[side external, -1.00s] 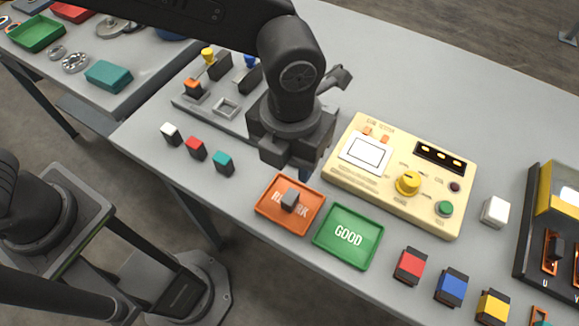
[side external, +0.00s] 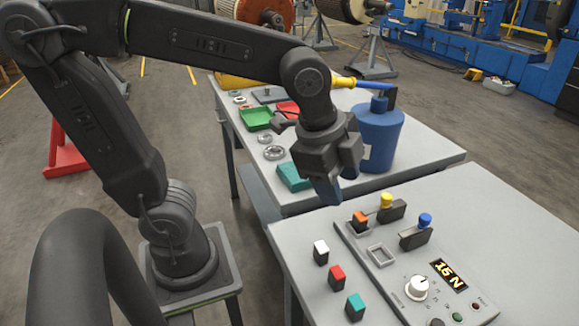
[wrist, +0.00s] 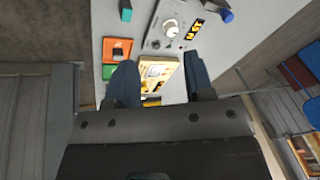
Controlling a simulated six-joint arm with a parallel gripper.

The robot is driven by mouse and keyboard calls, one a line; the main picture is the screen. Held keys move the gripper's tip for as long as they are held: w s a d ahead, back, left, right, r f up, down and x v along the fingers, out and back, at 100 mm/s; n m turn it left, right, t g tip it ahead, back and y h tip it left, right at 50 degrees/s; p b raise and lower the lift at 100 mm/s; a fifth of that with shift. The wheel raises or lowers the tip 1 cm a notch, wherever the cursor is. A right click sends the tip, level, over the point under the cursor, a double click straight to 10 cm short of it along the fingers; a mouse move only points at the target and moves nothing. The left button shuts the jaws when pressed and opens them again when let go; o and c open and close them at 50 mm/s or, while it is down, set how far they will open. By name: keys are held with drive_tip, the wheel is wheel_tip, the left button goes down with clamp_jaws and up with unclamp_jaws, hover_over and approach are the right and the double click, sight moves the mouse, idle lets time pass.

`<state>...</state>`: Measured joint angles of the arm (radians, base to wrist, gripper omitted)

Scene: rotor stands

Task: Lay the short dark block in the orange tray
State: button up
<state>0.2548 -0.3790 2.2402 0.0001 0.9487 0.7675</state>
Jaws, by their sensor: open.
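The orange tray (wrist: 117,48) shows small in the wrist view, lying on the grey table. A small greyish shape on it matches where the short dark block lay earlier, but it is too small to make out clearly. The tray and that block are outside the side view. My gripper (side external: 327,190) is open and raised in the side view, near the table's far left corner.
A fixture board (side external: 405,270) holds blocks with orange, yellow and blue tops and an empty square socket (side external: 382,255). White, red and teal blocks (side external: 337,277) line the table edge. A blue jug (side external: 377,135) stands behind my gripper.

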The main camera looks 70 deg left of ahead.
drive_tip(key=s+a+n+t+y, duration=0.1)
drive_tip(key=s+a+n, duration=0.4)
drive_tip(key=n, duration=0.6)
drive_tip(key=shift+s+a+f+n+t, duration=0.2)
drive_tip(key=shift+a+f+n+t, duration=0.25)
drive_tip(key=shift+a, duration=0.5)
